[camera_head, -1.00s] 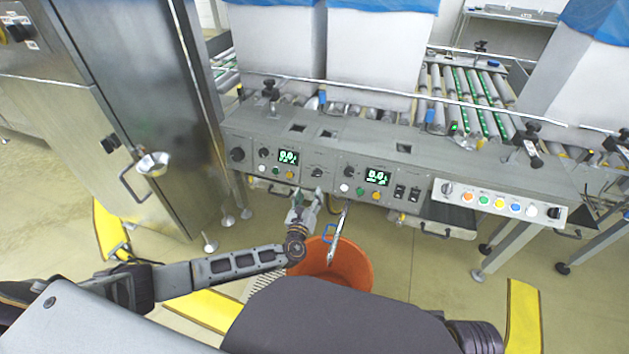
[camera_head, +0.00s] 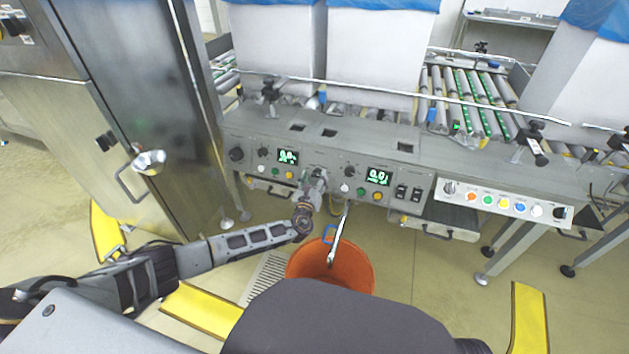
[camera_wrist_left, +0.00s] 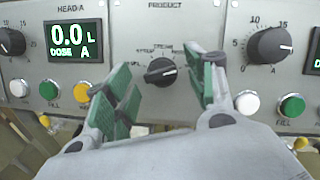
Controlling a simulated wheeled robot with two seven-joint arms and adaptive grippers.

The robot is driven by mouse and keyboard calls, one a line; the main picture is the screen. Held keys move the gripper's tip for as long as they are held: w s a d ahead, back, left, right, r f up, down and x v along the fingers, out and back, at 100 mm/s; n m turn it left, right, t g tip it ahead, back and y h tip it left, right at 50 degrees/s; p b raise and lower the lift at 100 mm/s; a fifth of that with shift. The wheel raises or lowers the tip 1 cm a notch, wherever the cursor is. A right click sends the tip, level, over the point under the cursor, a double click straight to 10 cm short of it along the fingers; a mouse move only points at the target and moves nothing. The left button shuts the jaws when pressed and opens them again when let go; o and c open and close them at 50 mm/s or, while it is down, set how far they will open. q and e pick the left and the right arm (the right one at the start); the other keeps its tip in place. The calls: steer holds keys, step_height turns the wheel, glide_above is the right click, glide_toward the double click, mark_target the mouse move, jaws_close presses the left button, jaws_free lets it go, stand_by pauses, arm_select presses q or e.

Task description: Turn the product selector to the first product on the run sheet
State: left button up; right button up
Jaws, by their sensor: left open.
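The product selector (camera_wrist_left: 160,72) is a black rotary knob with a pale pointer line, under the label PRODUCT in the left wrist view. Small position labels arc above it; most are too small to read. My left gripper (camera_wrist_left: 165,85) is open, its two green-padded fingers on either side of the knob. Whether they touch it is not clear. In the head view my left gripper (camera_head: 314,181) is up against the grey control panel (camera_head: 330,147) and hides the selector. The run sheet cannot be made out. My right gripper does not show.
A HEAD-A display (camera_wrist_left: 74,40) reads 0.0 L, DOSE A. Larger dose knobs (camera_wrist_left: 268,45) and white, green and yellow buttons (camera_wrist_left: 247,102) sit close by the fingers. An orange bucket (camera_head: 352,270) stands on the floor below the panel.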

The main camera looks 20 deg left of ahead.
arm_select(q)
steer(key=shift+c, duration=0.3)
steer(key=c, duration=1)
steer(key=shift+o, duration=0.2)
